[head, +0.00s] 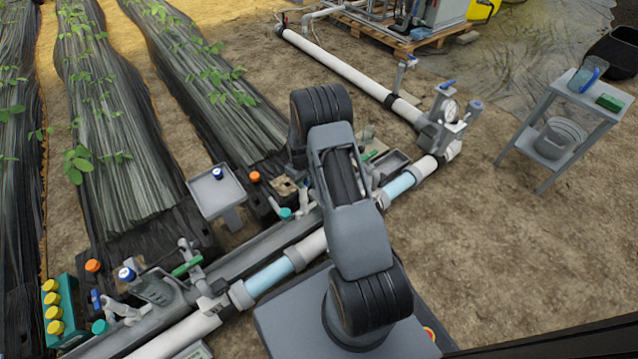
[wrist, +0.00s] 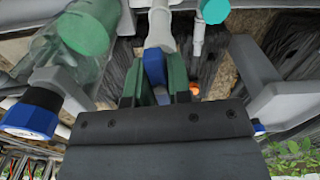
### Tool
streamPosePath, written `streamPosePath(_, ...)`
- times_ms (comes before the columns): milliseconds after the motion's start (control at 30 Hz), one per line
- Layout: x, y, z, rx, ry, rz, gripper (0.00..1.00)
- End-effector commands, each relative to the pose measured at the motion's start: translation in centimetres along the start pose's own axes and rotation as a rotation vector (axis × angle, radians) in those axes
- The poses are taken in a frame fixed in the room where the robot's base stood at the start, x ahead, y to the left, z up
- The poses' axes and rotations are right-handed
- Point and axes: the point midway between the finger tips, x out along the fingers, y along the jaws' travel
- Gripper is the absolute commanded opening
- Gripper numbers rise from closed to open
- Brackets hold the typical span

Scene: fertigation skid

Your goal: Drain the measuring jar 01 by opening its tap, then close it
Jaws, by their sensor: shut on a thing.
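In the wrist view my gripper (wrist: 155,88) has its green-padded fingers on either side of a blue tap handle (wrist: 154,66) and is shut on it. The handle sits at the end of a pale grey tap body (wrist: 161,28). Left of it is a clear jar (wrist: 62,62) with a green end piece (wrist: 86,32); no number on it is readable, and I cannot tell its liquid level. In the head view my arm covers the gripper and the held handle.
A blue-rimmed round part (wrist: 30,114) and a grey bracket (wrist: 262,90) flank the gripper closely. In the head view, a white pipe (head: 335,70), a grey stand (head: 213,190), a teal crate of yellow-capped bottles (head: 68,308) and a side table (head: 535,155) surround the arm.

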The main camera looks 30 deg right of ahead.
Motion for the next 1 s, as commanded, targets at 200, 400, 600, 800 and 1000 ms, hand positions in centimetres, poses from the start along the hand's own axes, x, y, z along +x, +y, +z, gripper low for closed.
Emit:
streamPosePath(200,-0.05,0.00,0.00,-0.371,0.000,0.000,0.00)
streamPosePath(400,-0.05,0.00,-0.01,-0.723,0.000,0.000,0.00)
streamPosePath(600,-0.05,0.00,-0.02,-1.076,0.000,0.000,0.00)
streamPosePath(800,-0.05,0.01,-0.03,-1.396,0.000,0.001,0.00)
streamPosePath(1000,-0.04,0.01,-0.03,-1.564,0.000,0.001,0.00)
